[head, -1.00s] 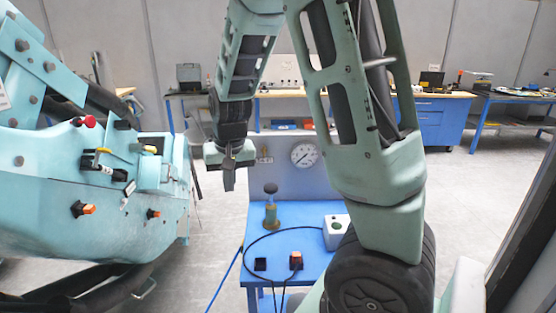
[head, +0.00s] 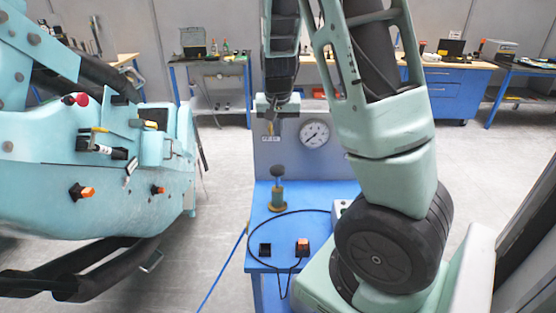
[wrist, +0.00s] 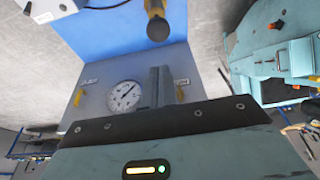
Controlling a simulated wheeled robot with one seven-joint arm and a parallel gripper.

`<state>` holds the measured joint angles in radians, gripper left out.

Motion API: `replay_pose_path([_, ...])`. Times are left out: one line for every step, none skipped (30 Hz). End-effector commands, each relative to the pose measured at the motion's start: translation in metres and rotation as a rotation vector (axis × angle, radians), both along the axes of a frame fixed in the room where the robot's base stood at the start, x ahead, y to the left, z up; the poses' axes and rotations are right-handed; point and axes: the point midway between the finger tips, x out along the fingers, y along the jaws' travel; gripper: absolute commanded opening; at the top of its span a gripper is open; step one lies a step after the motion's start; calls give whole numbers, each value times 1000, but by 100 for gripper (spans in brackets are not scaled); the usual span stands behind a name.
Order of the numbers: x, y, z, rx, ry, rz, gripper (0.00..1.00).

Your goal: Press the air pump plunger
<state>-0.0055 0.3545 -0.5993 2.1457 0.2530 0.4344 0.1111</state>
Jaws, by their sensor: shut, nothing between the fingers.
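The air pump (head: 277,196) is a small brass-green cylinder standing upright on the blue table (head: 325,192). Its plunger has a dark round knob (head: 278,170) on top, standing up above the body. In the wrist view the knob (wrist: 158,28) shows near the top edge, with a yellowish part behind it. My gripper (head: 271,130) points down, shut and empty. In the head view it is above the knob with a clear gap between them. In the wrist view its grey fingers (wrist: 160,82) are together and apart from the knob.
A panel with a round pressure gauge (head: 315,134) stands at the back of the table. A teal coaster train (head: 95,180) stands at left.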

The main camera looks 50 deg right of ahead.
Motion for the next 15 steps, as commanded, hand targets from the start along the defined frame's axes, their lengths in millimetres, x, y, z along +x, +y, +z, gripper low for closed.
replay_pose_path([0,-3,-8,1,4,-6,0])
replay_pose_path([0,-4,-14,1,6,-5,0])
replay_pose_path([2,-6,-20,2,5,-6,0])
replay_pose_path([3,-7,-27,2,7,-4,0])
replay_pose_path([4,-8,-32,2,6,-6,0])
replay_pose_path([5,-10,-41,2,7,-5,0])
replay_pose_path([7,-12,-46,2,5,-6,0])
replay_pose_path([8,-13,-53,3,6,-5,0])
replay_pose_path([9,-14,-61,3,6,-6,0])
replay_pose_path([10,-16,-66,2,5,-6,0])
replay_pose_path([12,-17,-72,3,6,-4,0])
replay_pose_path([13,-19,-79,3,4,-6,0])
replay_pose_path([14,-20,-85,3,5,-5,0])
replay_pose_path([14,-20,-89,3,5,-5,0])
replay_pose_path([14,-19,-95,4,6,-5,0])
